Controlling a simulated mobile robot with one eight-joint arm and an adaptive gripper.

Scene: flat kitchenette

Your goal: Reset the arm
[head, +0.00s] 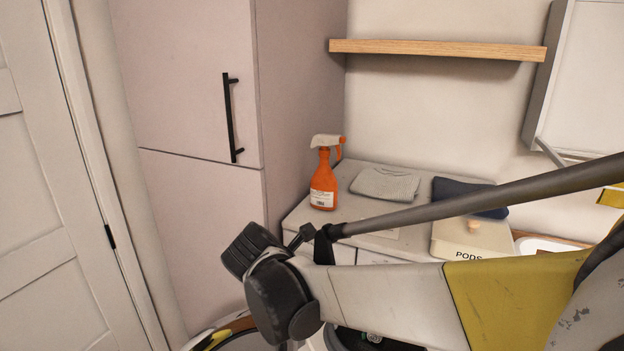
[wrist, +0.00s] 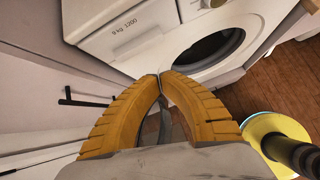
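My gripper (wrist: 160,78) shows in the wrist view with its two curved yellow fingers meeting at the tips. It looks shut, and I see nothing held at the tips. A dark grey strip shows between the fingers lower down; I cannot tell what it is. The fingers point toward the front of a white washing machine (wrist: 125,35). In the head view my arm reaches from the right edge to the lower middle, bent down at a dark wrist joint. The fingertips are not clear there.
An orange spray bottle (head: 323,185), a folded grey cloth (head: 385,184), a dark cloth (head: 462,192) and a "PODS" box (head: 470,238) stand on the counter (head: 352,216) behind my arm. A tall cabinet (head: 190,90) with a black handle stands left. A wooden shelf (head: 435,49) hangs above.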

